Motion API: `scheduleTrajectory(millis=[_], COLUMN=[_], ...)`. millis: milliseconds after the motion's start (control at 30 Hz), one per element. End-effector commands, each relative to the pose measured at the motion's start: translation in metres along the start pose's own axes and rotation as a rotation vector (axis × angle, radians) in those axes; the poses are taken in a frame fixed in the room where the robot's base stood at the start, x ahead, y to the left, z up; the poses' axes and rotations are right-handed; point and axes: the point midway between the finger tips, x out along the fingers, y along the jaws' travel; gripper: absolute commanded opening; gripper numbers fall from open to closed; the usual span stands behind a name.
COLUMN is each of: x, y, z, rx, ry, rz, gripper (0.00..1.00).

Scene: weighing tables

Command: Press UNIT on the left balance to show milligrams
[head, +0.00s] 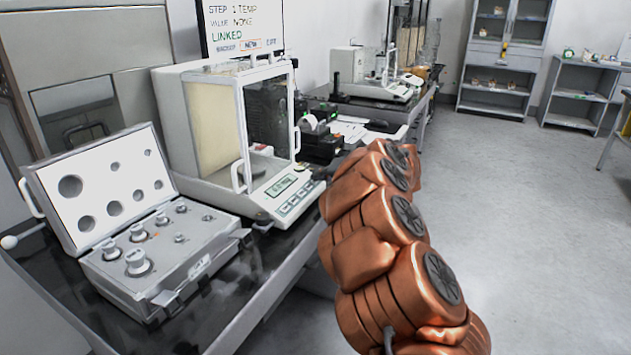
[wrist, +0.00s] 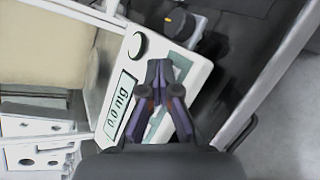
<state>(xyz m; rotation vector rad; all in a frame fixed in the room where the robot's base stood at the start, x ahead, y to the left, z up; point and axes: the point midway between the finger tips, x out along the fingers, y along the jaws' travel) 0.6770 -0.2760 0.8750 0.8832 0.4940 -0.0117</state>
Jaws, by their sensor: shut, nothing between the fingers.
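The near balance (head: 283,190), white with a glass draft shield, stands on the dark table at the left of the head view. Its display also shows in the wrist view (wrist: 121,104), turned sideways, and appears to read 0.0 mg. Its row of keys (head: 297,198) lies below the display. In the wrist view my gripper (wrist: 158,68) is shut and empty, its fingertips over the front panel beside the display. The fingers hide part of the keys, and I cannot tell whether they touch one. In the head view my copper arm reaches toward the panel's right end.
An open weight case (head: 150,262) with several weights stands left of the balance. A second balance (head: 372,78) stands farther back on another table. A screen (head: 240,28) is behind the near balance.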

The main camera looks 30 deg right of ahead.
Motion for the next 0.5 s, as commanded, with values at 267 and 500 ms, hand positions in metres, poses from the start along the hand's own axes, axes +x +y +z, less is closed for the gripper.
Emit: scheduleTrajectory(millis=[267, 500], x=[-0.004, -0.011], y=[0.004, 0.008], z=[0.003, 0.008], rx=[0.000, -0.001], ry=[0.001, 0.000], rz=[-0.001, -0.001], gripper=[0.00, 0.00])
